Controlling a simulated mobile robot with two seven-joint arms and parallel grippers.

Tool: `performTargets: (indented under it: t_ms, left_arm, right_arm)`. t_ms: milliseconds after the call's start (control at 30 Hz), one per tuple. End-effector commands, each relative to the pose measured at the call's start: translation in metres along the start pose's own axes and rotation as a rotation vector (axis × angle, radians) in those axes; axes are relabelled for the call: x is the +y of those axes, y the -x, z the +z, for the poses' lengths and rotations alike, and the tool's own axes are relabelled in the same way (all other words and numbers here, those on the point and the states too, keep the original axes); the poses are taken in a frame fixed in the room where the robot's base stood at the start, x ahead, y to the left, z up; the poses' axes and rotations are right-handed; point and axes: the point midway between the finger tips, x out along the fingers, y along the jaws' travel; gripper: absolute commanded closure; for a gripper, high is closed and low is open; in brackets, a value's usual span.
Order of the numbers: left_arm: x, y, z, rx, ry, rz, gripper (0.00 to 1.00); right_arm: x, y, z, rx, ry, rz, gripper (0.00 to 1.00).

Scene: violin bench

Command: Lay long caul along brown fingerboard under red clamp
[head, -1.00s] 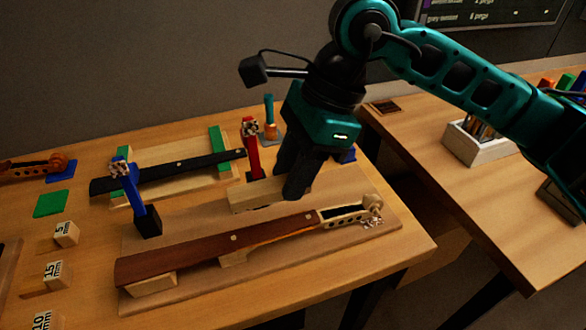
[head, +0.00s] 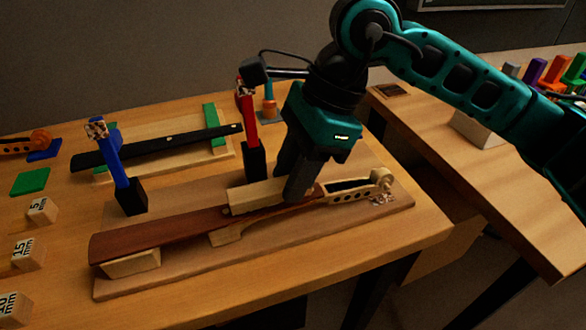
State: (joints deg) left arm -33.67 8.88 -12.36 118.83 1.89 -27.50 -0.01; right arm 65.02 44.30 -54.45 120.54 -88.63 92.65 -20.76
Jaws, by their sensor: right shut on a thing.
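The brown fingerboard (head: 150,234) lies on a violin neck, its pale scroll end at the right, on a wooden board. My right gripper (head: 293,192) points down and is shut on a pale wooden caul (head: 252,197). The caul lies roughly lengthwise with the fingerboard, at its right part, and overlaps its far edge in the head view. I cannot tell whether they touch. The red clamp (head: 247,115) stands upright on a black base behind the caul, left of my gripper; its jaw is not over the caul. My left gripper is not in view.
A blue clamp (head: 115,160) stands behind the fingerboard's left part. A black fingerboard (head: 155,148) lies on a pale support farther back. Marked wooden blocks (head: 28,253) and a green pad (head: 30,183) are at the left. A second bench (head: 470,180) is at the right.

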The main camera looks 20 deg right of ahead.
Motion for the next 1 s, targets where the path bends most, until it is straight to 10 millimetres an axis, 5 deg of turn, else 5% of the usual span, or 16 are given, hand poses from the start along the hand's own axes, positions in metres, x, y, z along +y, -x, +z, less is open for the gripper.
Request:
performTargets:
  t_ms: [167,200,500,800,1000]
  left_arm:
    - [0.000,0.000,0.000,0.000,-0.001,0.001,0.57]
    - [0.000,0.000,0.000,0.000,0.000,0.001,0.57]
    - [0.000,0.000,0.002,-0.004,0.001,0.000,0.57]
    - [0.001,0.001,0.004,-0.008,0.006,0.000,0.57]
    - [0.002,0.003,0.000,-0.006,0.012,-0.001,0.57]
  right_arm:
    - [0.000,0.000,0.000,0.000,0.000,0.000,0.98]
    - [0.000,0.000,0.000,0.000,0.000,0.000,0.67]
    - [0.000,0.000,0.000,0.000,0.000,0.000,0.39]
    - [0.000,0.004,0.000,0.000,0.000,-0.001,0.39]
    - [-0.001,0.035,0.001,-0.001,-0.001,-0.005,0.39]
